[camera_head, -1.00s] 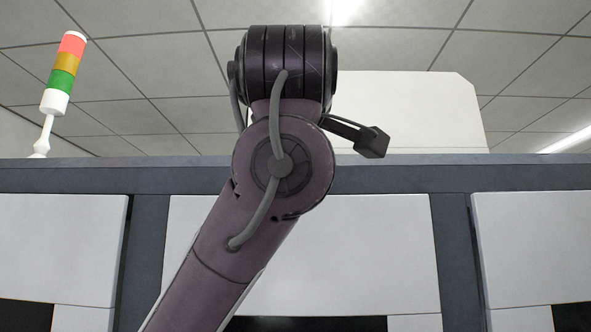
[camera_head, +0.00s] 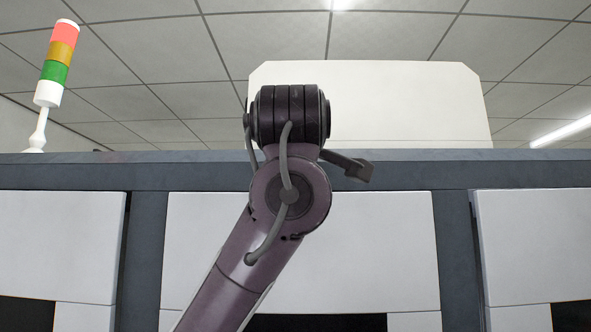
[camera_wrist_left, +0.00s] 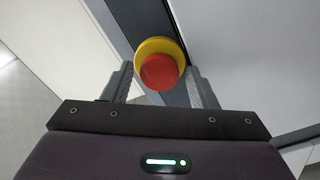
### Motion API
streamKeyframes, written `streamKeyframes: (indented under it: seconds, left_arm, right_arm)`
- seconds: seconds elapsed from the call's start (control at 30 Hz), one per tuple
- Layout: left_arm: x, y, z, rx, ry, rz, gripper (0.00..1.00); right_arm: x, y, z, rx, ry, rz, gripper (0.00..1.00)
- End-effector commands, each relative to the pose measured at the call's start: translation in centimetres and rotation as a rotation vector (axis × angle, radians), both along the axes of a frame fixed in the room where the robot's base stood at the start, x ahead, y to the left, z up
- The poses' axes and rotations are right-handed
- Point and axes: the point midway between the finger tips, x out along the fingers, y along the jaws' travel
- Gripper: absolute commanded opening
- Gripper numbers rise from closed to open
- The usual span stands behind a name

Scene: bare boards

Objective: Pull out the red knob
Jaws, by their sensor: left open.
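The red knob (camera_wrist_left: 159,73) shows in the left wrist view as a round red cap on a yellow collar (camera_wrist_left: 152,44). It sits on a dark grey frame strip. My left gripper (camera_wrist_left: 160,70) is open, with one finger on each side of the knob in the picture. I see no contact between the fingers and the knob, and cannot tell how deep it lies between them. In the head view my left arm (camera_head: 290,195) reaches up in front of the cabinet and hides the knob and the gripper. My right gripper is not in view.
A grey-framed cabinet with white panels (camera_head: 365,245) fills the front. A signal lamp (camera_head: 58,60) in red, orange and green stands on top at the left. A white board (camera_head: 400,105) rises behind the top edge.

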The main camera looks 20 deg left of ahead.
Motion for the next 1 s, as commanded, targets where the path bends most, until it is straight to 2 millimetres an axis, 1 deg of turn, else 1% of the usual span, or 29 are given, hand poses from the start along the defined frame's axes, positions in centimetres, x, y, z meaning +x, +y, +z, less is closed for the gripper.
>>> streamKeyframes:
  seconds: [0.1,0.37,0.4,0.97,1.0]
  left_arm:
    - [-0.01,0.0,0.0,0.0,0.0,0.0,0.51]
    - [-0.02,0.0,0.01,0.0,0.0,0.0,0.17]
    - [-0.02,0.0,0.01,0.0,0.0,0.0,0.16]
    - [-0.84,-0.26,-0.09,-0.001,0.001,0.0,0.16]
    - [-0.81,-0.25,-0.03,-0.002,0.002,0.0,0.4]
  right_arm:
    - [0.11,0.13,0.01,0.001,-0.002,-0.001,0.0]
    - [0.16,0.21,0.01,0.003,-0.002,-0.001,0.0]
    - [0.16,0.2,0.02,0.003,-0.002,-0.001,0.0]
    - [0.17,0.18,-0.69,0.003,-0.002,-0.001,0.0]
    - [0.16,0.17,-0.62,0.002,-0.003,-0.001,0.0]
